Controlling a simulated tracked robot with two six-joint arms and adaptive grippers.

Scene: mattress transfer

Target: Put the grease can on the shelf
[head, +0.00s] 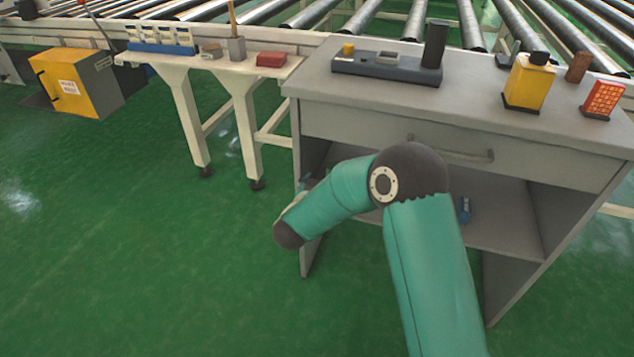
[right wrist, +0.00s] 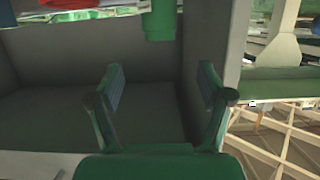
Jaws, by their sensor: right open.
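The grey desk (head: 460,125) has an open shelf (head: 500,235) under its drawer. A yellow can with a black cap (head: 527,82) stands upright on the desktop at the right; I cannot tell for sure that it is the grease can. My right gripper (right wrist: 160,75) is open, with nothing between its fingers in the right wrist view. A grey compartment shows behind the fingers there. In the head view my right arm hides most of this gripper and part of the shelf. My left gripper is not in view.
On the desktop are a dark tray (head: 385,68) with a black cylinder (head: 434,44), a brown cylinder (head: 578,67) and a red-orange box (head: 603,99). A small blue object (head: 465,208) is in the shelf. A white table (head: 225,63) stands left; green floor is clear in front.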

